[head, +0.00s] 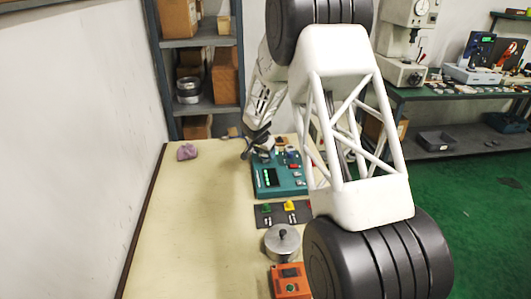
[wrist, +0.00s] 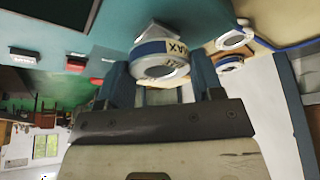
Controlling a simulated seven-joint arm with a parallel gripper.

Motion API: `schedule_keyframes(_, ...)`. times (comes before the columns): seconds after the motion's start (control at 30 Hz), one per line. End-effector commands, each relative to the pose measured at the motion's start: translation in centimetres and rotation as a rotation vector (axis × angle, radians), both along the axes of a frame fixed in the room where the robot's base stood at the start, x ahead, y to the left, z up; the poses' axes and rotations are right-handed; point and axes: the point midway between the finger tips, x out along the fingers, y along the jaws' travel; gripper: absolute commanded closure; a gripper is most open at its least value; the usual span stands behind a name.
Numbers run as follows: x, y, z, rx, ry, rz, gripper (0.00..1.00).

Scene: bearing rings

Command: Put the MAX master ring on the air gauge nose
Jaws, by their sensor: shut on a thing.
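The MAX master ring (wrist: 163,62), a silver ring with a blue band and an inverted "MAX" label, sits between the fingers of my gripper (wrist: 160,75) in the wrist view. My gripper is shut on it. In the head view my gripper (head: 259,152) is at the far left part of the teal air gauge unit (head: 280,183); the ring is too small to make out there. A pale pointed piece (wrist: 156,32) shows just beyond the ring in the wrist view. I cannot tell whether it is the nose or whether the ring is around it.
A white ring-shaped part (wrist: 234,39) and another banded ring (wrist: 230,62) lie to the right in the wrist view, near a blue hose (wrist: 262,41). A dark tray (head: 284,213), lidded metal pot (head: 282,243) and orange box (head: 290,282) stand nearer. The table's left side is mostly clear.

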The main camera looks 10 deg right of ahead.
Motion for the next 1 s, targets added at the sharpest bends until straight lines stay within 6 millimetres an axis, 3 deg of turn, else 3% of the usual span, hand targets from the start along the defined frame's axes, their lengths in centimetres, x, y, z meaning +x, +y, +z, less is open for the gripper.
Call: schedule_keyframes(1.0, -0.1, 0.0, -1.1, 0.000, 0.001, 0.000, 0.71)
